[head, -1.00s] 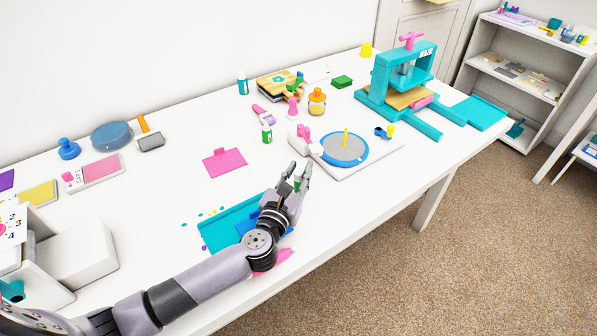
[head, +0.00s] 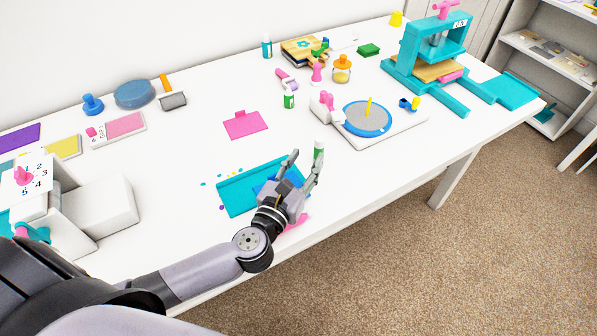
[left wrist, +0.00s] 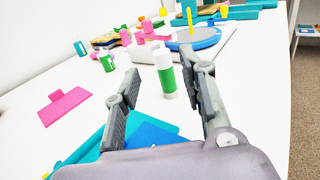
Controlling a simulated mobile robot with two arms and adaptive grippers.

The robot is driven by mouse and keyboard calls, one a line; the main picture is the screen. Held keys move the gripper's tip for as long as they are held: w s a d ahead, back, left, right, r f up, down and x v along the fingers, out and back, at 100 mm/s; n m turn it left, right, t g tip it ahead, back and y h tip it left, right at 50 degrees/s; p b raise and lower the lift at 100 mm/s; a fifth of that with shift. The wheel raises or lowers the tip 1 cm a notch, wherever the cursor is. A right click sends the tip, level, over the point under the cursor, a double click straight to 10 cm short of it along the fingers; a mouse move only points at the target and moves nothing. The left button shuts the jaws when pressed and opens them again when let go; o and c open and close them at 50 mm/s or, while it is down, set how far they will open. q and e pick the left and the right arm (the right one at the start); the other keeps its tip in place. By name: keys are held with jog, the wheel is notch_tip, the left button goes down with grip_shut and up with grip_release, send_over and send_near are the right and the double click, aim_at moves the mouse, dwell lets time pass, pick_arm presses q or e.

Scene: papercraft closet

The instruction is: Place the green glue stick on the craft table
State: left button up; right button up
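A green glue stick (head: 319,149) with a white top stands upright on the white craft table (head: 370,172), just past my left gripper's fingertips. It also shows in the left wrist view (left wrist: 167,80), seen between the two spread fingers, with white table around its base. My left gripper (head: 305,160) is open and low over the table, with space visible beside the stick. A second green-and-white stick or bottle (head: 289,99) stands further back. My right gripper is not in view.
A teal tray with a blue piece (head: 235,195) lies under and beside my left gripper. A white board with a blue disc (head: 366,117) lies behind the stick. A pink card (head: 245,124) and a teal press (head: 410,62) are further off. The table's front edge is near.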

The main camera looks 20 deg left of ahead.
pick_arm(q)
jog(key=shift+s+a, duration=0.1)
jog(key=shift+s, duration=1.55)
